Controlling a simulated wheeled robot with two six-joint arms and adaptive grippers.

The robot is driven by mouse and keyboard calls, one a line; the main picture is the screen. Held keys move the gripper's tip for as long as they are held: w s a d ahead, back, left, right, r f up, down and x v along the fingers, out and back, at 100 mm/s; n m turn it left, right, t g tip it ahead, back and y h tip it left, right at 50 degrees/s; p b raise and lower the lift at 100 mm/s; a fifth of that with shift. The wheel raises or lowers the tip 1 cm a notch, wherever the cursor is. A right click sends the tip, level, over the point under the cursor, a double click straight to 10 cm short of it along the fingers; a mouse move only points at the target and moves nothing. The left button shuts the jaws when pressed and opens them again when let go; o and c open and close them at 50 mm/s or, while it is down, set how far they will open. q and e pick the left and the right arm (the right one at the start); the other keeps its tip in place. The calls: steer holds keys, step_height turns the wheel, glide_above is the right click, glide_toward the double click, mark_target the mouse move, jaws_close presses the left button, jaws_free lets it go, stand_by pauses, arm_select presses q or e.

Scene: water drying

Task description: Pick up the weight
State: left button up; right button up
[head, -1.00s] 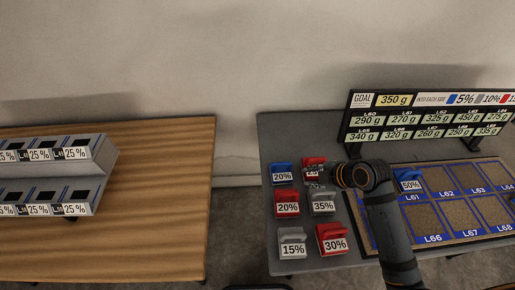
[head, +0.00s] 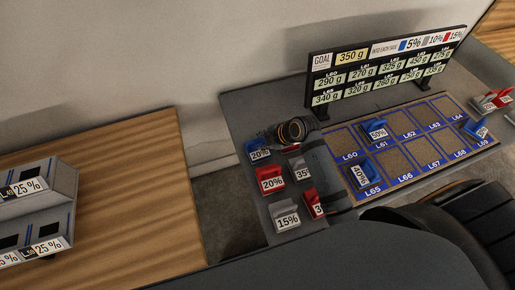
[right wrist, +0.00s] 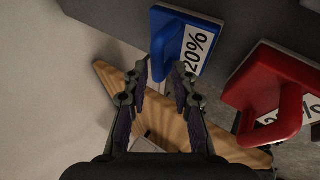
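Weights with handles stand at the left end of the grey table. A blue 20% weight (head: 258,153) is at the back left corner. It also shows in the right wrist view (right wrist: 188,42), its handle near the fingertips. My right gripper (right wrist: 161,68) is open and empty, its fingertips either side of the handle's end; I cannot tell if they touch it. A red 20% weight (head: 270,180) shows in front, and the wrist view has a red weight (right wrist: 275,95) at right. A grey 35% weight (head: 300,171) and a red weight (head: 314,204) are partly hidden by my right arm. My left gripper is out of view.
A grey 15% weight (head: 286,217) stands at the front. The slotted board (head: 405,155) holds blue 50% (head: 377,129) and 40% (head: 361,174) weights. A goal sign (head: 385,72) stands behind. A wooden table (head: 130,190) with a grey rack (head: 60,195) is at left, across a gap.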

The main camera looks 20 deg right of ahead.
mark_target(258, 141)
steer(key=x, duration=0.3)
steer(key=shift+w+a+f, duration=0.1)
steer(key=shift+w+f, duration=0.15)
steer(key=shift+w, duration=0.05)
steer(key=shift+s, duration=0.1)
jaws_close()
steer(key=shift+r, duration=0.15)
step_height(258, 141, up, 10)
steer(key=shift+f, duration=0.1)
